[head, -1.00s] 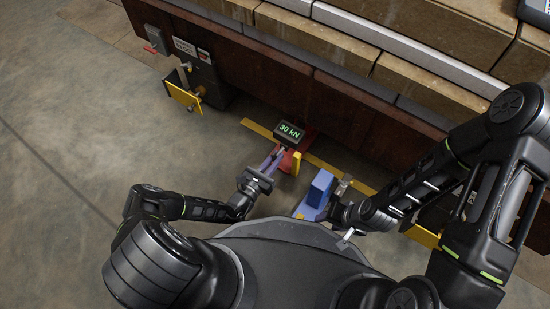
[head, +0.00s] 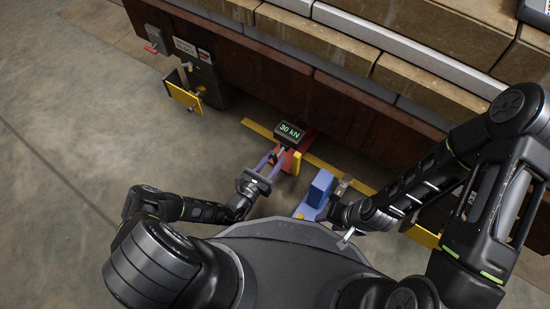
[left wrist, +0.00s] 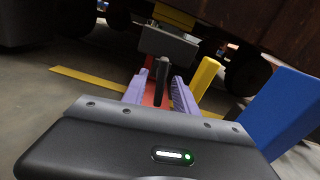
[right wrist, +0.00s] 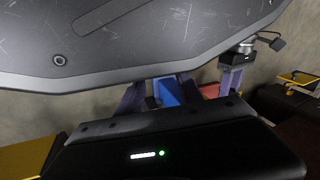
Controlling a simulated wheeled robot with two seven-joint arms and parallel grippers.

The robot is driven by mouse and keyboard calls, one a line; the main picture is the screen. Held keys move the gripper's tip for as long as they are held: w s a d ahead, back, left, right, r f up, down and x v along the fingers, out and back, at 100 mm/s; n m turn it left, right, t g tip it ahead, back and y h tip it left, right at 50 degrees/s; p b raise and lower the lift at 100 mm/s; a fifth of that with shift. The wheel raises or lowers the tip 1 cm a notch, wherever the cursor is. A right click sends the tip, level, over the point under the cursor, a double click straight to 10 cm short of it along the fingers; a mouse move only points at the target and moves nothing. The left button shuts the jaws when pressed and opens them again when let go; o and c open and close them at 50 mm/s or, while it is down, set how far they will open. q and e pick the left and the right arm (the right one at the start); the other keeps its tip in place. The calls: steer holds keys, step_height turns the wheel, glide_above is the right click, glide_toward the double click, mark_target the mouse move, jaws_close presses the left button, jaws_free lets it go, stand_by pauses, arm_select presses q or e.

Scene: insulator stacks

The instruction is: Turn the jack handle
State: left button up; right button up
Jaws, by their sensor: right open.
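The jack (head: 285,161) is red and sits low by the wall, with a dark display (head: 290,132) reading 30 kN. A black upright handle (left wrist: 161,82) shows in the left wrist view. My left gripper (head: 271,163) is open in front of the jack. Its lavender fingers (left wrist: 157,92) stand apart on either side of the handle in that view; I cannot tell whether they touch it. My right gripper (right wrist: 178,92) is open beside a blue block (head: 319,188), seen beyond its fingers in the right wrist view. The contact there cannot be told.
A yellow post (head: 296,163) stands right beside the jack. A yellow strip (head: 258,128) lies on the floor. A brown steel beam (head: 262,72) runs behind, with a dark box with a yellow plate (head: 183,98) at left. The floor at left is clear.

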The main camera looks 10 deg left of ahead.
arm_select(q)
steer(key=p+v, duration=0.1)
steer(key=v, duration=0.6)
steer(key=shift+p, duration=0.35)
